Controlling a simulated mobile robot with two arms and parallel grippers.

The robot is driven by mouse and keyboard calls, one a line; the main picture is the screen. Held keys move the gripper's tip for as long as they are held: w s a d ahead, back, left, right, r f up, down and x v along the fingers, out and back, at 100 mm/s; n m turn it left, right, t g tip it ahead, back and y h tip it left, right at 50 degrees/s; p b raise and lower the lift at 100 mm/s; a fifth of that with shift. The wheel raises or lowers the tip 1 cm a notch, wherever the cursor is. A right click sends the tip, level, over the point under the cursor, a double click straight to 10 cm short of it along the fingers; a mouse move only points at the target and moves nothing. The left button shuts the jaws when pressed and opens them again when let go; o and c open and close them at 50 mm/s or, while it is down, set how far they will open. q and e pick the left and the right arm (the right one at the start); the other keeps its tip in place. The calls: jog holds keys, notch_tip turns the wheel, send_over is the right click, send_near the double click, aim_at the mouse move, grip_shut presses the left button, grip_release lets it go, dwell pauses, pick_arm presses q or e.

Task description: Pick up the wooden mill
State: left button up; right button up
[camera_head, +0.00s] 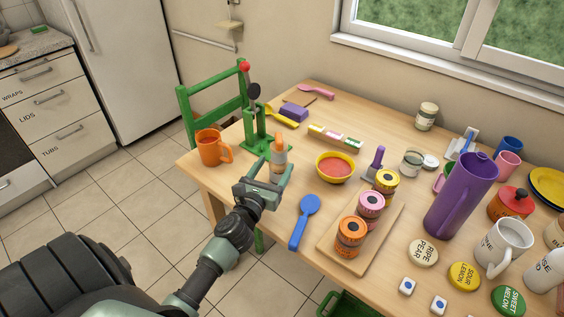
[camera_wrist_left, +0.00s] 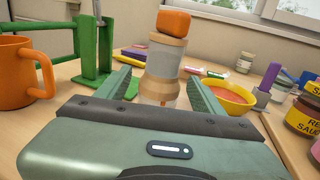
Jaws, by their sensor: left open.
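The wooden mill (camera_head: 279,158) stands upright on the table near its left edge. It has an orange top, a grey-white body and pale wooden bands. In the left wrist view the mill (camera_wrist_left: 165,60) stands straight ahead, between the lines of the two fingers. My left gripper (camera_head: 270,175) is open, its fingers pointing at the mill, one to each side. I cannot tell whether either finger touches it. The lowest part of the mill is partly hidden by the gripper. My right gripper is not in view.
An orange mug (camera_head: 209,148) and a green stand (camera_head: 259,143) are left of the mill. An orange-yellow bowl (camera_head: 335,167) is to its right. A purple jug (camera_head: 462,200) stands further right.

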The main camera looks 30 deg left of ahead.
aim_at(276, 163)
pick_arm(q)
jog(key=x, duration=0.3)
jog(key=shift+w+r, duration=0.15)
jog(key=shift+r, duration=0.2)
jog(key=shift+x, duration=1.1)
jog(key=shift+w+f, duration=0.1)
jog(key=shift+w, duration=0.2)
jog(key=shift+c, duration=0.3)
grip_shut()
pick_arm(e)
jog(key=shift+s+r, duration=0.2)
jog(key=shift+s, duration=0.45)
